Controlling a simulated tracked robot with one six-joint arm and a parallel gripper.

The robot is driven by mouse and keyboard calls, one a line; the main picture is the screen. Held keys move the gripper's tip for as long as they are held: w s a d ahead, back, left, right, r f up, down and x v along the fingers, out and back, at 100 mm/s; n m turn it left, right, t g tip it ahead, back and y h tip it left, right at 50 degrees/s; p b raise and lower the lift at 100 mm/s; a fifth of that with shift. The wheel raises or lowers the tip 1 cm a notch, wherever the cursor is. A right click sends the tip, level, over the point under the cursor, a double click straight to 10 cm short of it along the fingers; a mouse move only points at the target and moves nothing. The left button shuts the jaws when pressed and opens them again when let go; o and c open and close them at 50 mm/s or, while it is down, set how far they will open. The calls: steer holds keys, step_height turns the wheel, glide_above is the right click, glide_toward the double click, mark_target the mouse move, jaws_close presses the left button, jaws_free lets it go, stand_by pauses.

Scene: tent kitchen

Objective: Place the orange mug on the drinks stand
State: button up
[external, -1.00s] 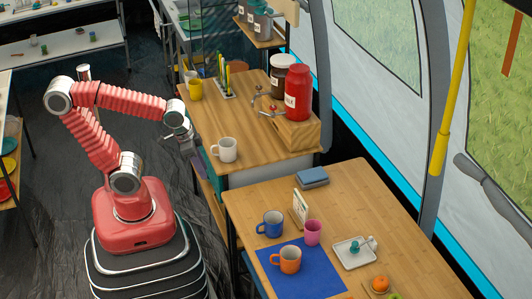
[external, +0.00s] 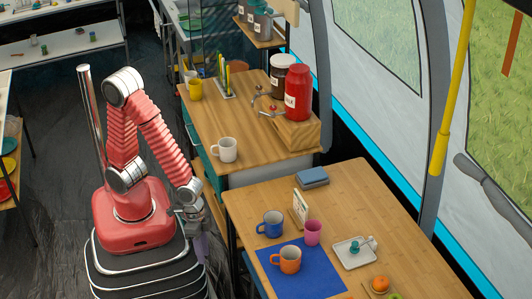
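The orange mug (external: 286,260) stands upright on a blue mat (external: 315,278) on the near wooden table. My gripper (external: 196,222) hangs low beside my base, left of that table and apart from the mug. Its fingers are small and dark here, so I cannot tell whether they are open or shut. A wooden stand (external: 295,133) holding a red dispenser (external: 298,93) and a dark jar (external: 278,80) is on the farther table; I cannot tell for sure that it is the drinks stand.
A blue mug (external: 270,224) and a pink cup (external: 312,233) stand close behind the orange mug. A white tray (external: 345,262) lies to its right, and a small card stand (external: 300,208) is behind. A white mug (external: 224,150) is on the farther table (external: 215,118).

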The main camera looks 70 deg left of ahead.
steer(key=s+d+f+n+t, duration=0.1)
steer(key=d+f+t, duration=0.15)
steer(key=f, duration=0.35)
steer(key=d+f+t, duration=0.2)
steer(key=d+f, duration=0.1)
steer(key=f, duration=0.4)
steer(key=w+a+r+n+t, duration=0.2)
steer(key=w+r+n+t, duration=0.1)
steer(key=w+r+t, duration=0.5)
steer(key=shift+w+a+r+t, duration=0.4)
steer(key=shift+w+r, duration=0.35)
steer(key=shift+w, duration=0.5)
steer(key=shift+w, duration=0.1)
steer(key=shift+x, duration=4.25)
steer(key=shift+f, duration=0.1)
